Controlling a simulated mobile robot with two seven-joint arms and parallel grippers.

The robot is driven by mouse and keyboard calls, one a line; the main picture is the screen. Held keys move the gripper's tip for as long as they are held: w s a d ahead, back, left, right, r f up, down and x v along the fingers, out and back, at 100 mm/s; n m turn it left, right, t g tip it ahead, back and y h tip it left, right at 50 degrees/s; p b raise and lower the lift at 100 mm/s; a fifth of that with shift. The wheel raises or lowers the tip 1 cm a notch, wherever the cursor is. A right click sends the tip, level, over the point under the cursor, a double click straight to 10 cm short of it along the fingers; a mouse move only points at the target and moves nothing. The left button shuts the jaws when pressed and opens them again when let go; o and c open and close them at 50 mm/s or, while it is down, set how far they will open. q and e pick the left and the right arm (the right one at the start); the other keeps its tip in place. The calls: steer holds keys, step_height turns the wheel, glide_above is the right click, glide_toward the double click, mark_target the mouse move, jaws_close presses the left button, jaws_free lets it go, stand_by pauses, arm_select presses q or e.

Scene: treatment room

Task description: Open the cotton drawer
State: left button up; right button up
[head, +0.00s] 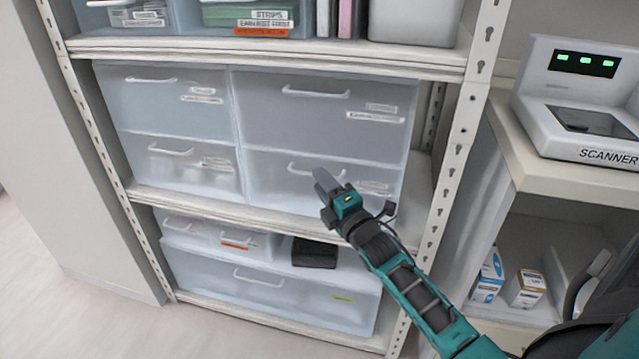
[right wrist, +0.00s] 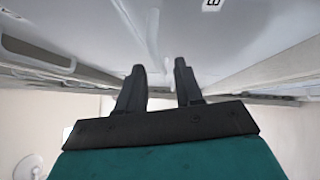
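Several translucent drawers with white bar handles fill the middle shelf: upper left (head: 165,105), upper right (head: 315,120), lower left (head: 185,170) and lower right (head: 275,178). All look shut. Their labels are too small to read, so I cannot tell which is the cotton drawer. My right gripper (head: 325,187) is in front of the lower right drawer, near its handle (head: 312,171); contact cannot be told. In the right wrist view, its two fingers (right wrist: 160,70) are apart, with nothing visibly held between them. My left gripper is out of view.
The lower shelf holds more clear drawers (head: 280,295) and a dark box (head: 314,253). Shelf uprights (head: 465,130) stand close to my right arm. At right, a scanner (head: 585,100) sits on a counter above small boxes (head: 525,289). Floor (head: 60,290) is clear at left.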

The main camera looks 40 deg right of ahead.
steer(key=shift+w+r, duration=0.15)
steer(key=shift+w, duration=0.85)
jaws_close()
